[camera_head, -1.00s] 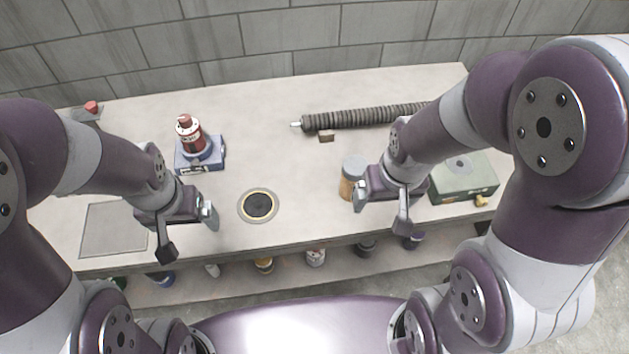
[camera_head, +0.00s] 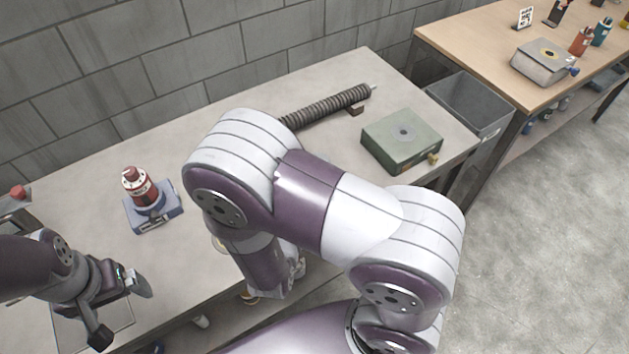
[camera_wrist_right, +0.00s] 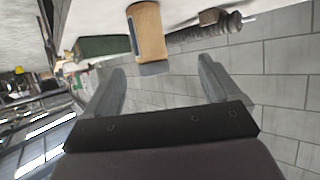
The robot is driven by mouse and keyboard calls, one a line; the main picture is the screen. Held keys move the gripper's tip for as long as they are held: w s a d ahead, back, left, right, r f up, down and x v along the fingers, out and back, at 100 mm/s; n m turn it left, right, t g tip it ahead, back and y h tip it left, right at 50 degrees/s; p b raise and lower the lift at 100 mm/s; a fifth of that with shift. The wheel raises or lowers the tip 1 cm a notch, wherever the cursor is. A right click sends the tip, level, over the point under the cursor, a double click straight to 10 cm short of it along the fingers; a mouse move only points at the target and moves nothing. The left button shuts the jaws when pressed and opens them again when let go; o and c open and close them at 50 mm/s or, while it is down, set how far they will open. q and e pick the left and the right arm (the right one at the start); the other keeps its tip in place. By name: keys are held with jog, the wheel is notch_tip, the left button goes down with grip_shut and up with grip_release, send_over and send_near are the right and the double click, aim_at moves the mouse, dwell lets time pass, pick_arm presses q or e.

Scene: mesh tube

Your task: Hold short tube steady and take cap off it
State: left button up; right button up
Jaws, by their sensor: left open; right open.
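The short tube (camera_wrist_right: 148,30) is a tan cylinder with a grey cap (camera_wrist_right: 155,69) on its end. It shows in the right wrist view, upside down there, beyond the fingers and apart from them. In the head view my right arm hides it. My right gripper (camera_wrist_right: 160,88) is open and empty, its two grey fingers spread wide. In the head view it is mostly hidden behind its arm. My left gripper (camera_head: 122,308) is open and empty at the front left of the table, well away from the tube.
A dark ribbed hose (camera_head: 328,106) lies at the back of the table. A green box (camera_head: 402,140) stands at the right end. A grey bin (camera_head: 470,103) and wooden table (camera_head: 470,50) are beyond.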

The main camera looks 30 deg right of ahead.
jog(key=shift+h, duration=0.6)
jog(key=x, duration=0.8)
jog(key=s+d+x, duration=0.1)
jog(key=x, duration=0.3)
jog(key=shift+w+d, duration=0.3)
jog(key=shift+w, duration=0.05)
jog(key=c, duration=1.2)
jog(key=shift+r+t, duration=0.15)
jog(key=shift+t, duration=0.15)
jog(key=shift+r, duration=0.25)
jog(key=r, duration=0.4)
jog(key=shift+s+d, duration=0.2)
jog(key=shift+d, duration=0.05)
jog(key=s+d+r, duration=0.5)
jog(key=d+r, duration=0.1)
jog(key=d, duration=0.3)
jog(key=shift+d, duration=0.4)
jog(key=shift+r, duration=0.15)
